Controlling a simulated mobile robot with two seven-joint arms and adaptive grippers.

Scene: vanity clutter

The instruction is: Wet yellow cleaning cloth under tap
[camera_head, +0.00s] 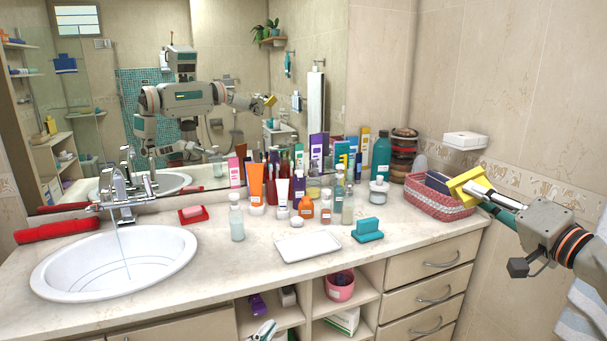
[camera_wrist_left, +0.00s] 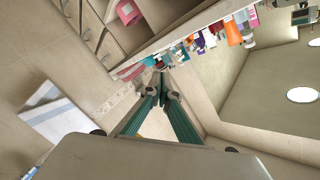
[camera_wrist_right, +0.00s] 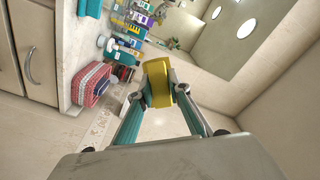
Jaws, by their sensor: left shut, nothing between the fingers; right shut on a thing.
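The yellow cleaning cloth (camera_head: 466,183) is at the right of the head view, in the air near the wall and the woven basket. My right gripper (camera_head: 480,190) is shut on it; the right wrist view shows the cloth (camera_wrist_right: 157,84) between the fingertips. The chrome tap (camera_head: 124,190) stands behind the white basin (camera_head: 75,270) at the left, and a thin stream of water (camera_head: 123,250) falls from it into the basin. My left gripper (camera_head: 264,332) is low at the bottom edge of the head view, in front of the counter; in the left wrist view (camera_wrist_left: 161,82) it is shut and empty.
Bottles and tubes crowd the counter's back by the mirror. The woven basket (camera_head: 437,203) sits at the right end. Open shelves and drawers are below.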

